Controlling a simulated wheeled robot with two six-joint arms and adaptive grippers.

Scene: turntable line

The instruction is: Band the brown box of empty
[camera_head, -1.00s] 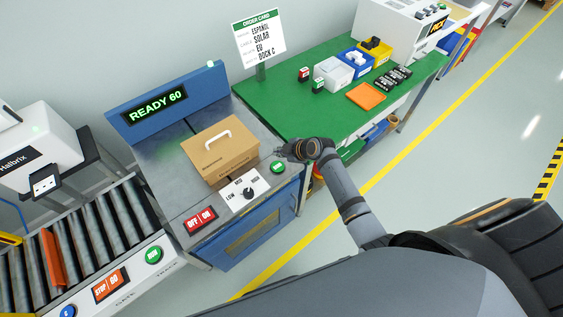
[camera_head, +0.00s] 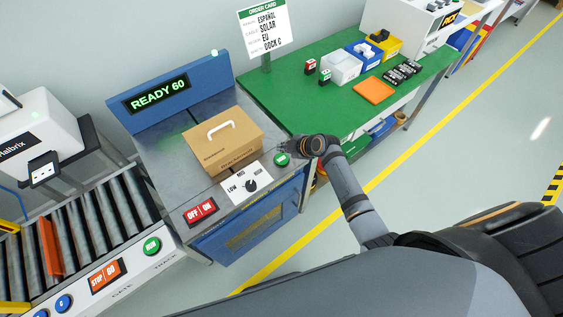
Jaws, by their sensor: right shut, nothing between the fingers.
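The brown box (camera_head: 224,143) sits closed on the grey top of the banding machine (camera_head: 174,121), with a white handle (camera_head: 221,127) on its top. No band can be made out on it. The machine's display (camera_head: 157,94) reads READY 60. Its front carries a red OFF/ON switch (camera_head: 201,211), a LOW/MID/HIGH dial (camera_head: 249,185) and a green button (camera_head: 282,159). My right gripper (camera_head: 287,148) is shut and empty, just above and beside the green button; I cannot tell whether it touches it. My left gripper is not in view.
A roller conveyor (camera_head: 108,223) with an orange bar (camera_head: 50,246) and STOP/GO and RUN buttons lies at left. A green table (camera_head: 290,98) at right holds bins, an orange tray (camera_head: 373,90) and small items. An order card (camera_head: 264,29) stands behind.

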